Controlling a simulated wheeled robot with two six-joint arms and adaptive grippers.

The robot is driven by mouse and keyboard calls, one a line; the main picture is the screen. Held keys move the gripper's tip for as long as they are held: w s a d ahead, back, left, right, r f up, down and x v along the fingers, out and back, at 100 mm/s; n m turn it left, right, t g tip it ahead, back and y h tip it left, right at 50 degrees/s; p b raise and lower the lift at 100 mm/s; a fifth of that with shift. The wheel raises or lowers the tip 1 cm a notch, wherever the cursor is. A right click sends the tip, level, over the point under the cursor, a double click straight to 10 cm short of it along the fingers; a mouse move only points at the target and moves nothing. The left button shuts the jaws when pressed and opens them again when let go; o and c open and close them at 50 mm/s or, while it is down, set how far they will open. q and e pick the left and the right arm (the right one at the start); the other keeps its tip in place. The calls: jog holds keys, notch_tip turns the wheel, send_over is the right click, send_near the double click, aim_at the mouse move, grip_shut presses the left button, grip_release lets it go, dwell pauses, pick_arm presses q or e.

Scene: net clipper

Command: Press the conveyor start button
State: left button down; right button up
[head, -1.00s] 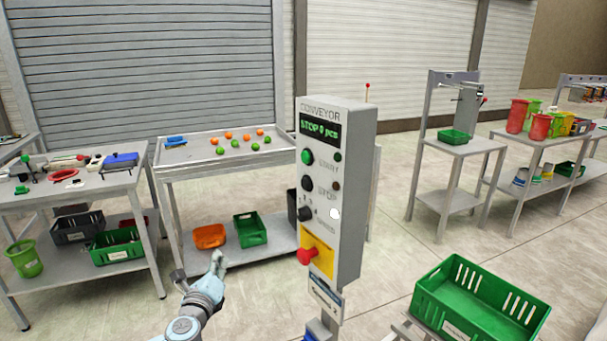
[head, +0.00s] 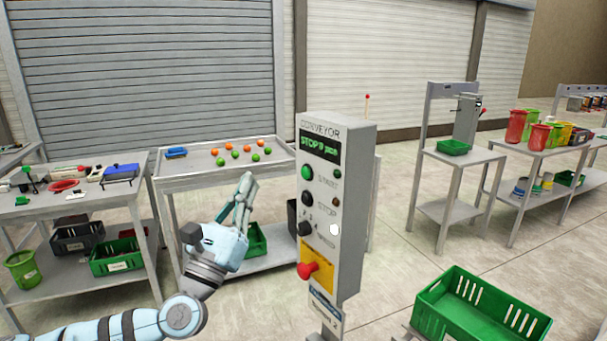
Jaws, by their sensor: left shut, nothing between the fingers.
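The grey conveyor control box (head: 355,200) stands upright on a post in the middle of the head view. Its display (head: 319,147) reads "STOP" with a piece count. The green start button (head: 306,173) is below the display, the black stop button (head: 307,199) is under it, then a black speed knob (head: 305,229) and a red emergency knob (head: 308,270) on a yellow plate. My left gripper (head: 243,190) is shut and empty, pointing up, to the left of the box and apart from it in the picture. My right gripper does not show.
A table with orange and green balls (head: 178,188) stands behind my left gripper. A cluttered bench (head: 30,210) is at the left. A green crate (head: 480,308) is at the lower right. Open floor (head: 400,250) lies right of the box.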

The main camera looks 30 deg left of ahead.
aim_at(306, 173)
pick_arm(q)
jog(key=w+d+p, duration=0.2)
jog(key=w+d, duration=0.1)
jog(key=w, duration=0.5)
jog(key=shift+d, duration=0.2)
jog(key=shift+w, duration=0.15)
dwell(1.1)
jog(key=shift+w+d, duration=0.15)
jog(key=shift+w, duration=0.15)
